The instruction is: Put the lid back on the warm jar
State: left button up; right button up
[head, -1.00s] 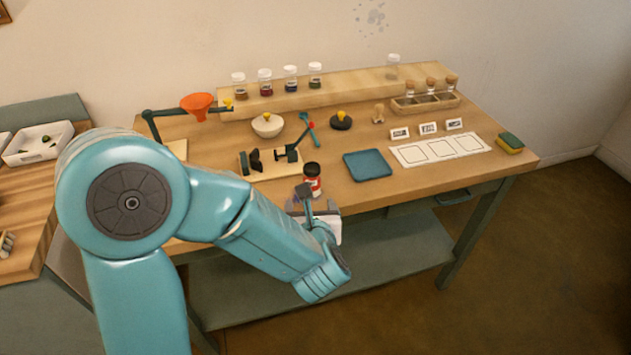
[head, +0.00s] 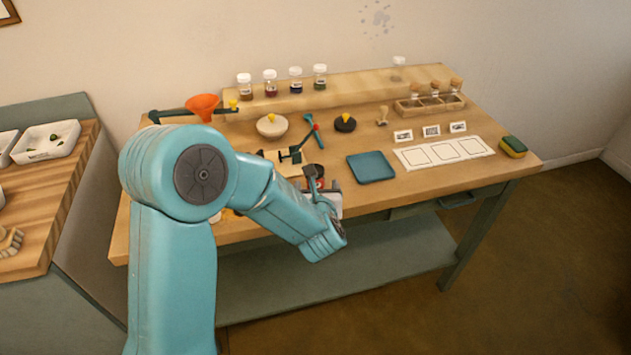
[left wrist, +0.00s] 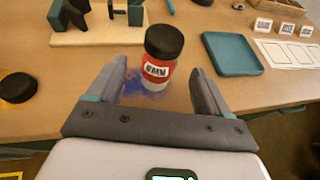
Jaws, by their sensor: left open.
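In the head view the jar (head: 317,183) is partly hidden by my left gripper (head: 321,187). My left gripper (left wrist: 158,78) is open, its fingers to either side of the jar's near side; I cannot tell whether they touch it. A black round disc (left wrist: 17,88), like a lid, lies on the table at the left of the wrist view. My right gripper is not in view.
A blue tray (left wrist: 233,53) lies right of the jar. A wooden stand (left wrist: 97,36) with dark uprights is behind it. Purple powder (left wrist: 148,97) marks the table by the jar. White cards (head: 403,135) and a bowl (head: 272,125) stand farther back.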

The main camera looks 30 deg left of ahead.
pick_arm(q)
jog(key=shift+x, duration=0.8)
jog(key=shift+d, duration=0.1)
jog(key=p+x, duration=0.2)
jog(key=x, duration=0.3)
jog(key=shift+f, duration=0.25)
jog(key=shift+c, duration=0.3)
jog(key=c, duration=1.1)
jog(key=shift+r, duration=0.15)
jog(key=shift+c, duration=0.2)
